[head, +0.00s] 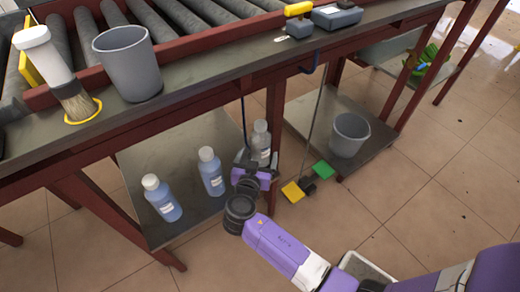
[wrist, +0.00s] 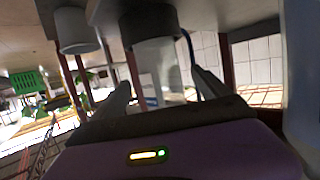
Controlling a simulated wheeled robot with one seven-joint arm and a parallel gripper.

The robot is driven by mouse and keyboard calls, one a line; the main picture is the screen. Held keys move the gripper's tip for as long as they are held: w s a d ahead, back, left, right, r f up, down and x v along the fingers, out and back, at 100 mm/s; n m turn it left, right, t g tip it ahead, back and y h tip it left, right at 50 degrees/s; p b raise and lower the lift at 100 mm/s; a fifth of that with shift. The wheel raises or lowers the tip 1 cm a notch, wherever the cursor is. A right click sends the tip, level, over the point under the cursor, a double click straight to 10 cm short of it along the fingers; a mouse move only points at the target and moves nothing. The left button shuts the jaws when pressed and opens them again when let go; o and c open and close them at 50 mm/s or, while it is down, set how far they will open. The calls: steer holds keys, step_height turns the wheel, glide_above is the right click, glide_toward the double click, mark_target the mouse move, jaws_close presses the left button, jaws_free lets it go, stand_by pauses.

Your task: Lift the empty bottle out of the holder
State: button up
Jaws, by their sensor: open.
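A pale, see-through bottle (head: 261,137) with a white cap stands at the right end of the left lower shelf (head: 190,215). Its lower part is hidden behind my gripper (head: 257,164). In the wrist view, which looks upside down, the bottle (wrist: 152,55) lies between the two fingers of my gripper (wrist: 161,84). A dark cup-like holder (wrist: 150,20) surrounds its base end. The fingers are apart, one on each side of the bottle; contact cannot be told.
Two bluish bottles (head: 211,172) (head: 162,198) stand left on the shelf. A grey bucket (head: 349,134) stands on the right lower shelf.

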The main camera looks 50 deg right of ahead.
steer(key=shift+x, duration=1.4)
steer(key=c, duration=1.5)
steer(key=shift+r, duration=0.1)
